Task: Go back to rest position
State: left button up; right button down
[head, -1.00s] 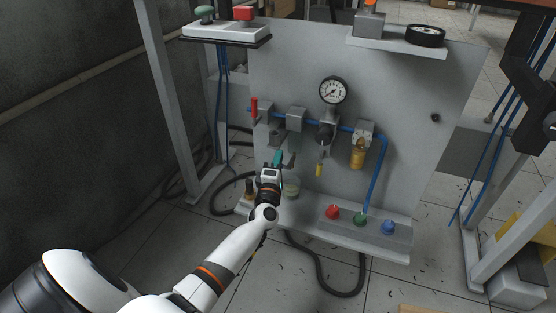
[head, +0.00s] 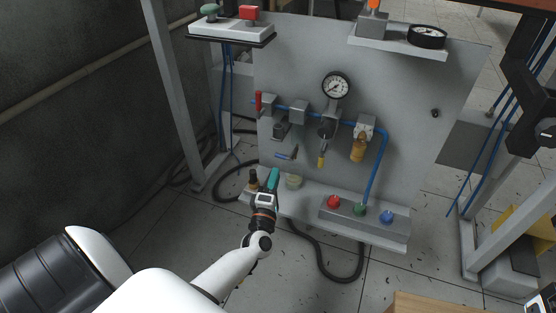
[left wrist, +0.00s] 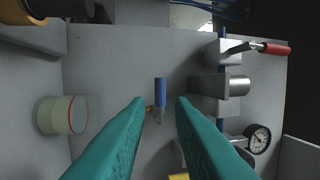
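My left gripper (head: 273,178) has teal fingers and is in front of the lower left of the grey panel (head: 408,85). In the left wrist view its fingertips (left wrist: 160,106) are apart with nothing held. A small blue-handled lever (head: 287,155) on the panel lies beyond the fingers, apart from them. It also shows between the fingertips in the left wrist view (left wrist: 160,92).
The panel carries a gauge (head: 336,86), a red-handled valve (head: 259,102) and a blue pipe (head: 377,170). A button box (head: 345,217) sits on the bottom ledge. A black hose (head: 322,262) lies on the floor. A wooden box (head: 425,304) is at the bottom edge.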

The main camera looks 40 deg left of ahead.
pick_arm(q)
jog(key=shift+v, duration=1)
